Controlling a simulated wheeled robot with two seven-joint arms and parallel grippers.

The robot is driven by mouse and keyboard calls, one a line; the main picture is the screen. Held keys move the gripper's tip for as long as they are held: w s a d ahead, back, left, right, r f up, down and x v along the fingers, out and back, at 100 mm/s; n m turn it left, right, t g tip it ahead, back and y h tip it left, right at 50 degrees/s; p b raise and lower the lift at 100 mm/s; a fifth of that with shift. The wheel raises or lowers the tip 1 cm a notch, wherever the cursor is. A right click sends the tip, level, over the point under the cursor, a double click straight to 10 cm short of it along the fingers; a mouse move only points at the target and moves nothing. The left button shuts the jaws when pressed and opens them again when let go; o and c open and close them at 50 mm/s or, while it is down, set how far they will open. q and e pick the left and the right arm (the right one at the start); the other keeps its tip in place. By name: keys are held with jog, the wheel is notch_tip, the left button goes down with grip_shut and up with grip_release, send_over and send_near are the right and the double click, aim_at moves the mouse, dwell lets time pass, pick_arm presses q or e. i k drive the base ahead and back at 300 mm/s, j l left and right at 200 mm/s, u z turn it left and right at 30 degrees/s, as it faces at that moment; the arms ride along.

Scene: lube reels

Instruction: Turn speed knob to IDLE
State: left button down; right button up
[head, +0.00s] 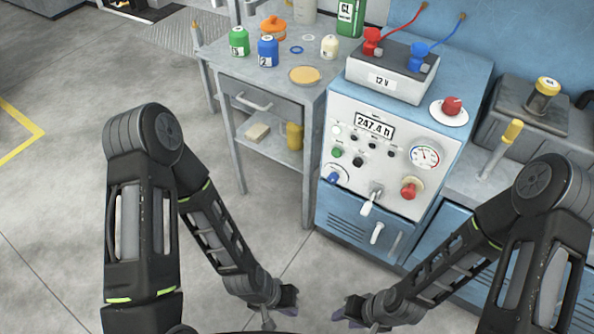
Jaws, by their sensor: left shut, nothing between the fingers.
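The blue-and-white control cabinet (330,120) stands right of centre. A blue knob on a pale round dial (336,175) sits at the lower left of its front panel. A red knob (410,188) is at the lower right. The lettering around the knobs is too small to read, so I cannot tell which is the speed knob or where it points. My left gripper (287,299) is shut and empty, low in front of the cabinet and apart from it. My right gripper (345,312) is beside it at the bottom, also apart from the panel; its finger opening is unclear.
A lever (370,201) sticks out between the knobs. A 12 V battery (388,76) with red and blue clamps and a red-knobbed switch (451,107) are on top. A grey bench (255,80) with jars stands left. Open floor (255,215) lies before the cabinet.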

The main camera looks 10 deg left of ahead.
aim_at(333, 177)
jog(key=l+z, duration=0.8)
jog(key=k+l, duration=0.05)
jog(key=l, duration=0.05)
